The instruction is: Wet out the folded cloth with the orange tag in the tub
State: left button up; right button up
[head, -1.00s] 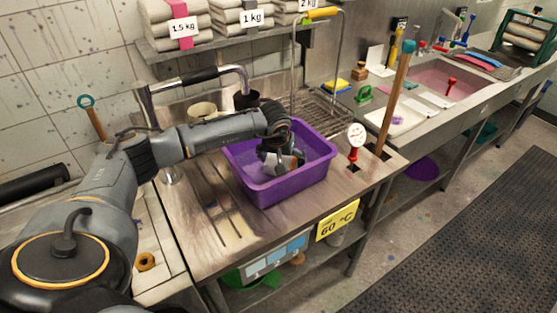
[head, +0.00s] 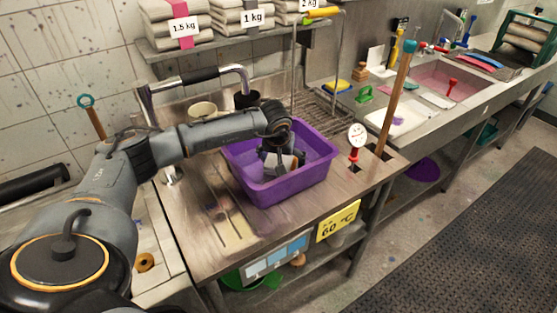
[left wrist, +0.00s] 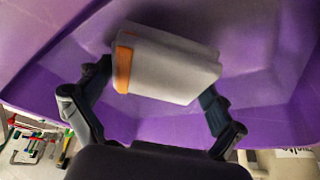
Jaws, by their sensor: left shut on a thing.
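The purple tub (head: 268,192) stands on the steel bench. My left gripper (head: 281,166) reaches down inside it from above. In the left wrist view, the folded cloth (left wrist: 170,70) is pale grey with an orange tag (left wrist: 123,68) at its left end. My left gripper (left wrist: 156,82) is shut on the cloth, one finger at each end, within the tub's purple walls (left wrist: 265,120). In the head view my gripper mostly hides the cloth. I cannot tell how deep any liquid is or whether the cloth touches it. My right gripper is not in view.
A red-stemmed dial thermometer (head: 356,140) and a wooden-handled stick (head: 393,100) stand right of the tub. A yellow 60 °C sign (head: 338,221) hangs at the bench front. A wire rack (head: 330,110) is behind. Folded cloths (head: 180,15) fill the shelf above.

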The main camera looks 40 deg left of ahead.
pick_arm(q)
jog(key=shift+s+a, duration=0.35)
jog(key=shift+a, duration=0.45)
jog(key=shift+w+d+b, duration=0.3)
jog(key=shift+w+d, duration=0.1)
jog(key=shift+d, duration=0.4)
jog(key=shift+s+a, duration=0.4)
jog(key=shift+a, duration=0.4)
jog(key=shift+r+p, duration=2.7)
jog(key=shift+r, duration=2.1)
notch_tip(320, 180, up, 5)
jog(key=p, duration=0.3)
send_over(276, 159)
